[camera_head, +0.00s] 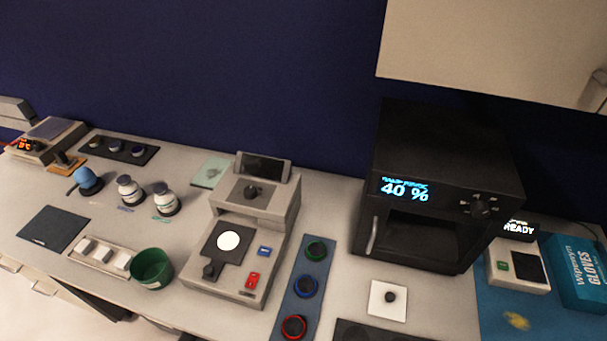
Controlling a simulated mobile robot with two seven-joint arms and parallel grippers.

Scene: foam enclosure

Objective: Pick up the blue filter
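The blue filter (306,286) is a dark disc with a blue rim. It lies in the middle of a blue-grey strip (289,308) on the bench, between a green-rimmed disc (316,250) and a red-rimmed disc (294,327). Nothing covers the blue filter. Neither of my grippers is in view.
A beige instrument (225,283) with a white disc stands left of the strip. A black oven (376,235) reading 40 % stands behind right. A white square plate (401,305) with a black knob lies right of the strip. A green cup (150,268) stands farther left.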

